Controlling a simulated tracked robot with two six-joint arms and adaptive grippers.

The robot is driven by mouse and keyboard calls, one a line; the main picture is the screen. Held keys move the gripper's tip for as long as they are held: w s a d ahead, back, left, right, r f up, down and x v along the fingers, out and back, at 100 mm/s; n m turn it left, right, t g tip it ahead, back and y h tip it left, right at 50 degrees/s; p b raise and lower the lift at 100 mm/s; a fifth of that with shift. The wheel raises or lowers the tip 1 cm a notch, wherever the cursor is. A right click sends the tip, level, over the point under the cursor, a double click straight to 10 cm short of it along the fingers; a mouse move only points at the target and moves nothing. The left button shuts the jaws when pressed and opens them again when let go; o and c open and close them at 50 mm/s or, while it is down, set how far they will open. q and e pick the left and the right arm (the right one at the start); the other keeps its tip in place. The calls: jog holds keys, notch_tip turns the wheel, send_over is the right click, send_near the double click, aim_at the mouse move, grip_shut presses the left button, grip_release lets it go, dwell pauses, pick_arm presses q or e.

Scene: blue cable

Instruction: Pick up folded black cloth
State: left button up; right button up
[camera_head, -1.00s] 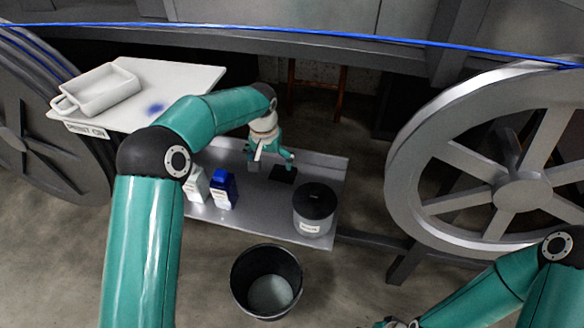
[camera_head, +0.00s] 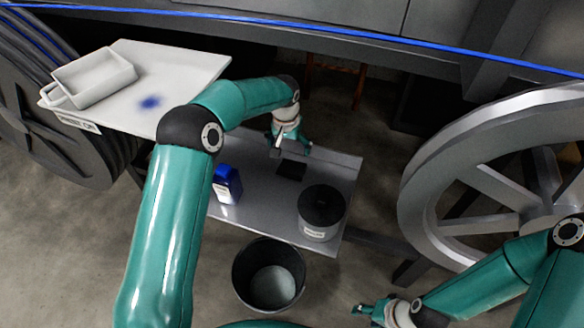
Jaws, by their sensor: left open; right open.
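The folded black cloth (camera_head: 291,170) lies flat as a small dark square on the grey metal shelf (camera_head: 268,205). My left gripper (camera_head: 292,153) is open just above and behind the cloth, with its fingers spread and nothing between them. Whether the fingers touch the cloth or the shelf I cannot tell. My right gripper (camera_head: 368,309) is at the bottom edge of the view, low over the floor, open and empty, away from the shelf.
A black bucket (camera_head: 269,274) is in front. A white board (camera_head: 185,75) with a blue stain carries a white tray (camera_head: 92,80). A large metal wheel (camera_head: 425,190) is right; a blue cable (camera_head: 330,33) crosses above.

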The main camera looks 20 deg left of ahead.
aim_at(292, 167)
pick_arm(q)
jog(key=f, duration=0.3)
jog(key=w+f, duration=0.1)
jog(key=f, duration=0.7)
jog(key=shift+w, duration=0.35)
jog(key=shift+c, duration=0.3)
jog(key=shift+d, duration=0.1)
jog(key=c, duration=0.6)
jog(key=shift+c, duration=0.2)
notch_tip(292, 167, up, 10)
jog(key=o, duration=0.4)
jog(key=c, duration=0.4)
